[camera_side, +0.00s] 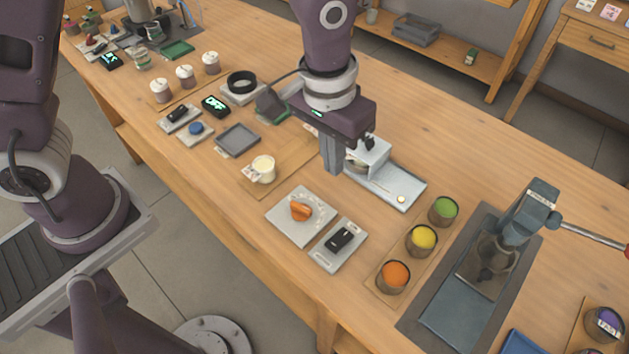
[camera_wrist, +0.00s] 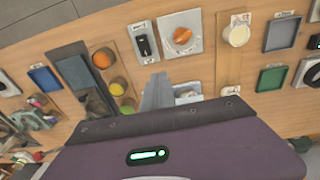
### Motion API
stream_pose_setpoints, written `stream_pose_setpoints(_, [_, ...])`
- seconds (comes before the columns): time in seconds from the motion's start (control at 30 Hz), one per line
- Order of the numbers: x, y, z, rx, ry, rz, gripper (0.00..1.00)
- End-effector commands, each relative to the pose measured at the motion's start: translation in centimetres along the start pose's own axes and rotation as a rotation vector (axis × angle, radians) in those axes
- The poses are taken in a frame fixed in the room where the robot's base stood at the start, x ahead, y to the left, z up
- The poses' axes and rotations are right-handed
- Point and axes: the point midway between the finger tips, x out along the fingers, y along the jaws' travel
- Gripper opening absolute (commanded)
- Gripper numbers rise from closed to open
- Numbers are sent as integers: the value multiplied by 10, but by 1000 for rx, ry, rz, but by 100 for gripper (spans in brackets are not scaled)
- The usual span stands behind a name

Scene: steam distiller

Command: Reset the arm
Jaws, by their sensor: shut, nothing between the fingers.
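My gripper (camera_side: 332,160) hangs above the middle of the workbench in the side view, pointing down. Its fingers are shut with nothing between them. In the wrist view the closed grey fingers (camera_wrist: 158,92) stick out past the purple gripper body. The fingertips are close to the grey-white device (camera_side: 372,153) on a pale base plate; I cannot tell whether they touch it. The device also shows partly hidden behind the fingers in the wrist view (camera_wrist: 187,93).
An orange knob (camera_side: 301,210) on a plate, a black switch (camera_side: 341,238) and a cream cup (camera_side: 263,168) stand nearby. Green (camera_side: 443,209), yellow (camera_side: 422,239) and orange (camera_side: 394,275) cans stand right of them, beside a lever press (camera_side: 500,245).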

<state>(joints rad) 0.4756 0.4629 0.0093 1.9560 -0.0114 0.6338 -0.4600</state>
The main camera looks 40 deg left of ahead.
Motion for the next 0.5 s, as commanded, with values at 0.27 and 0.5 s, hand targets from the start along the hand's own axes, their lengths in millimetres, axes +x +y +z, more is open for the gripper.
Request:
stream_pose_setpoints(0.27, [-153, -118, 74, -4, 259, 23, 0])
stream_pose_setpoints(0.5, [-170, -156, 147, 8, 396, -32, 0])
